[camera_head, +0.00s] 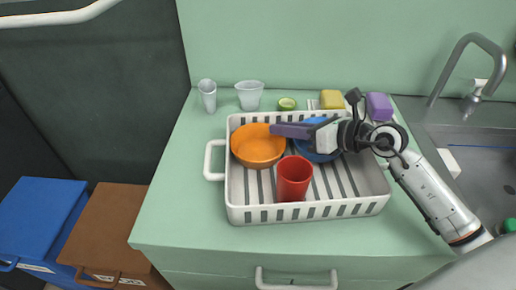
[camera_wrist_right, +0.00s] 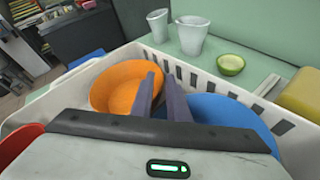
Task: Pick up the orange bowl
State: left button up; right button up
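The orange bowl (camera_head: 257,150) sits upright in the left back part of a white slatted rack (camera_head: 235,205); it also shows in the right wrist view (camera_wrist_right: 122,88). My right gripper (camera_head: 275,130) reaches in from the right, its purple-grey fingers at the bowl's right rim. In the right wrist view the fingers (camera_wrist_right: 160,85) stand apart, the left one over the bowl's inside and the right one outside, with the rim between them. Whether they touch the rim is unclear. My left gripper is not in view.
A red cup (camera_head: 293,180) stands in front of the bowl. A blue bowl (camera_head: 318,157) lies under my right gripper. Behind the rack are two cups (camera_head: 250,95), a cut lime (camera_head: 287,104), and yellow (camera_head: 332,99) and purple (camera_head: 379,106) blocks. A sink (camera_head: 480,150) is at right.

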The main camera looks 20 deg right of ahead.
jog(key=shift+w+a+f, duration=0.15)
jog(key=shift+a+f, duration=0.1)
jog(key=shift+f, duration=0.15)
